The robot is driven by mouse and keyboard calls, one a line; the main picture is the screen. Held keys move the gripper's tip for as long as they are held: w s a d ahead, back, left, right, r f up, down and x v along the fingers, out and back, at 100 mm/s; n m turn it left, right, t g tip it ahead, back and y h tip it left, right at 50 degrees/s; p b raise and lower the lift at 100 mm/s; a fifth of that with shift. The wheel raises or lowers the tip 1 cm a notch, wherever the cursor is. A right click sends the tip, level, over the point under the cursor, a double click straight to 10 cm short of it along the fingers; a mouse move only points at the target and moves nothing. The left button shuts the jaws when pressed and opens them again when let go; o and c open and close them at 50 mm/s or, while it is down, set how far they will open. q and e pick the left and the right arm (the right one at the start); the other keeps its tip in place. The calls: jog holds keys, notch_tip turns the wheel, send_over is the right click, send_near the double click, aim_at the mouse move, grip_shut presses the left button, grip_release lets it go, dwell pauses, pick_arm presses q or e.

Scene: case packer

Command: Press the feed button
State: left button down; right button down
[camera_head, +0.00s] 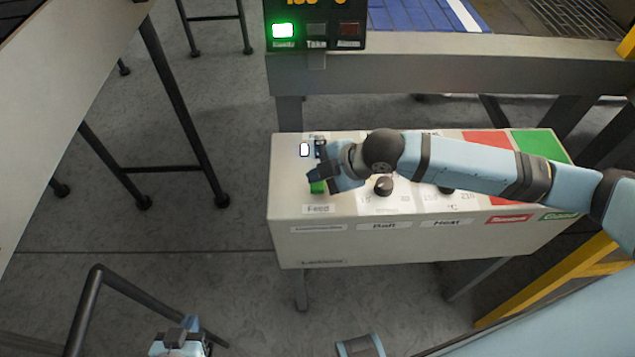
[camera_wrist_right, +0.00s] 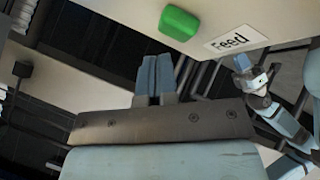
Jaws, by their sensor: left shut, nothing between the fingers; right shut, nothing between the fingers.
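The green feed button (camera_head: 317,187) sits on the left end of the light control box (camera_head: 400,247), above a "Feed" label (camera_head: 319,209). In the right wrist view the green button (camera_wrist_right: 180,23) stands clear, beside its "Feed" label (camera_wrist_right: 231,40). My right gripper (camera_head: 318,166) is over the box's left end and partly covers the button in the head view. Its fingers (camera_wrist_right: 157,76) are shut and empty, and appear apart from the button. My left gripper (camera_head: 190,323) is low at the bottom of the head view, shut and empty, away from the box.
Black knobs (camera_head: 383,186) and red (camera_head: 487,138) and green (camera_head: 540,145) panels lie right of the button, partly under my right arm. A display (camera_head: 316,28) with a lit green lamp hangs behind. A grey table (camera_head: 75,90) stands left; open floor lies between.

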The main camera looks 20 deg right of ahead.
jog(key=shift+f, duration=0.2)
dwell(0.5)
jog(key=shift+f, duration=0.25)
